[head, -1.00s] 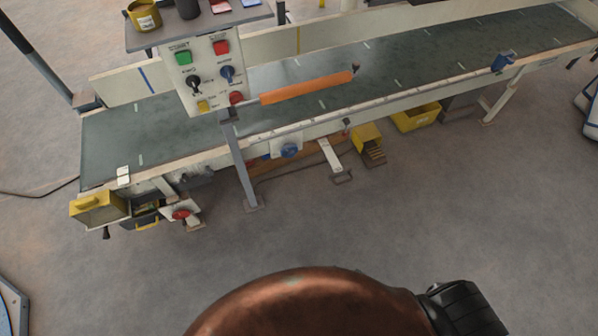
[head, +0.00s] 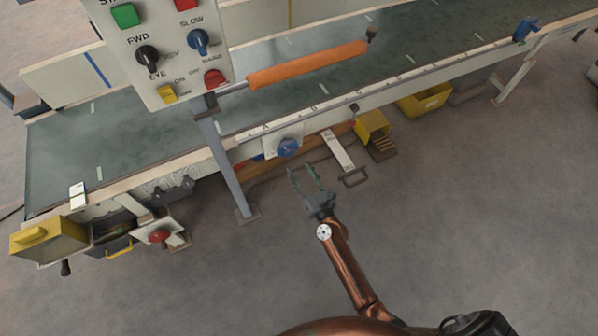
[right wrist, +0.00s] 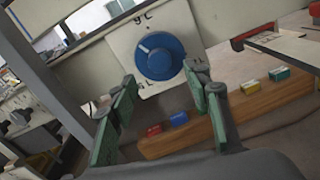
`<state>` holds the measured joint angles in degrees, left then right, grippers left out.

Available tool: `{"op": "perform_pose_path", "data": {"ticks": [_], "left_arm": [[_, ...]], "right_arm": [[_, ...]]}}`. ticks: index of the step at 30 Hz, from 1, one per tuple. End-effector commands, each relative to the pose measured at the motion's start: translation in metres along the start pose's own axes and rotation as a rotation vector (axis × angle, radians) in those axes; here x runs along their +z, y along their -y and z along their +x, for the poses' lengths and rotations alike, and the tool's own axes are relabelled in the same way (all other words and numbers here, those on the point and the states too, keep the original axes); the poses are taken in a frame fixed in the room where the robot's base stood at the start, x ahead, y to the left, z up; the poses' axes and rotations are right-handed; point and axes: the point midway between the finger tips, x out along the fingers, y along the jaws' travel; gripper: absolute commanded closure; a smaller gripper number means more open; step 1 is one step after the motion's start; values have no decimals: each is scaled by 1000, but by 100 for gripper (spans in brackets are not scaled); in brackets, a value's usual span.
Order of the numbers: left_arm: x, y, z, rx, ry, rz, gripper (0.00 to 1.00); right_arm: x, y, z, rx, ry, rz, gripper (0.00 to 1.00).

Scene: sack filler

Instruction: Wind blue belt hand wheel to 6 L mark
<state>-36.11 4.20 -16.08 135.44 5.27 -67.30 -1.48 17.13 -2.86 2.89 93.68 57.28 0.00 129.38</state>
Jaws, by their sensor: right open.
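The blue hand wheel (head: 288,147) sits on a pale plate under the near side of the conveyor. In the right wrist view, the blue wheel (right wrist: 163,60) is round, with a pale line pointing to the upper left. Its white plate (right wrist: 122,42) has dark markings; the one above the wheel looks like "9 L", the others are hard to read. My right gripper (head: 305,178) is open and empty, just in front of and below the wheel. In the right wrist view, its fingers (right wrist: 160,88) stand either side below the wheel, apart from it. My left gripper is not in view.
A grey post (head: 227,170) stands left of the wheel. A control panel (head: 165,50) and an orange bar (head: 305,65) are above. A wooden beam (right wrist: 230,118) with small coloured blocks lies below the wheel. A yellow step box (head: 371,126) is to the right. The floor in front is clear.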

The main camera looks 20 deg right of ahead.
Motion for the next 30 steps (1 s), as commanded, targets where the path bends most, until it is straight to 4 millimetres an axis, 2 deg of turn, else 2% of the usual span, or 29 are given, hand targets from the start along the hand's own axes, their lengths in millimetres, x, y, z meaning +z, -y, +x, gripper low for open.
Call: {"op": "perform_pose_path", "data": {"ticks": [18, 24, 30], "left_arm": [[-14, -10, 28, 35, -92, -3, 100], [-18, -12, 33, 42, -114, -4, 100], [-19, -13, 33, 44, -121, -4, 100]], "right_arm": [[-2, 0, 78, 1, -3, -5, 55], [0, -2, 93, 3, -1, -6, 55], [1, -3, 97, 5, 0, -5, 55]]}}
